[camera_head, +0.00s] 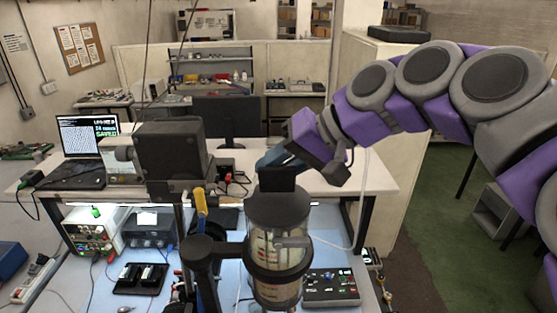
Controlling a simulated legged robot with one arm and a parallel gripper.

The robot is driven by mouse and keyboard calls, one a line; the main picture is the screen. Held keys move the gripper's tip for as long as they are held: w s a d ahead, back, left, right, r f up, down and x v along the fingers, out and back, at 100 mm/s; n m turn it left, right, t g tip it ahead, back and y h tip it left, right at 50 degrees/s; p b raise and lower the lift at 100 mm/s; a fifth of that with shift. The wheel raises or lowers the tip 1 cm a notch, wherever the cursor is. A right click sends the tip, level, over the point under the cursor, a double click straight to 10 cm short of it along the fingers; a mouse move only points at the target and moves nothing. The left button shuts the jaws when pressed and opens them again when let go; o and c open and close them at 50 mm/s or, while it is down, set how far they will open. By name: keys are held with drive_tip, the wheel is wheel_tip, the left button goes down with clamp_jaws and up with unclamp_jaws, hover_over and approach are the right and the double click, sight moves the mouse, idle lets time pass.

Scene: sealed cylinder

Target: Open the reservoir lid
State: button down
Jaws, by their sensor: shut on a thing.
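The reservoir (277,262) is an upright clear cylinder with dark bands, held on a dark stand in the front middle. Its dark grey lid (278,212) sits on top, level with the cylinder, and no gap shows below it. A black block-like handle (277,182) rises from the lid. My gripper (277,163), at the end of my purple and grey arm, comes in from the right and is shut on the top of this handle. The exact contact of the fingertips is hard to make out.
A dark box-shaped device (170,150) on a post stands close left of the reservoir. A control box (331,287) with knobs lies at its right. An open laptop (88,140) and a monitor (226,122) stand behind. The white desk right of my gripper is mostly clear.

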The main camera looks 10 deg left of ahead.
drive_tip(key=shift+w+a+f+m+g, duration=0.1)
drive_tip(key=shift+w+f+m+g, duration=0.2)
drive_tip(key=shift+g, duration=0.2)
idle(0.3)
drive_tip(key=c, duration=0.9)
unclamp_jaws()
drive_tip(key=shift+a, duration=0.1)
drive_tip(key=shift+s, duration=0.15)
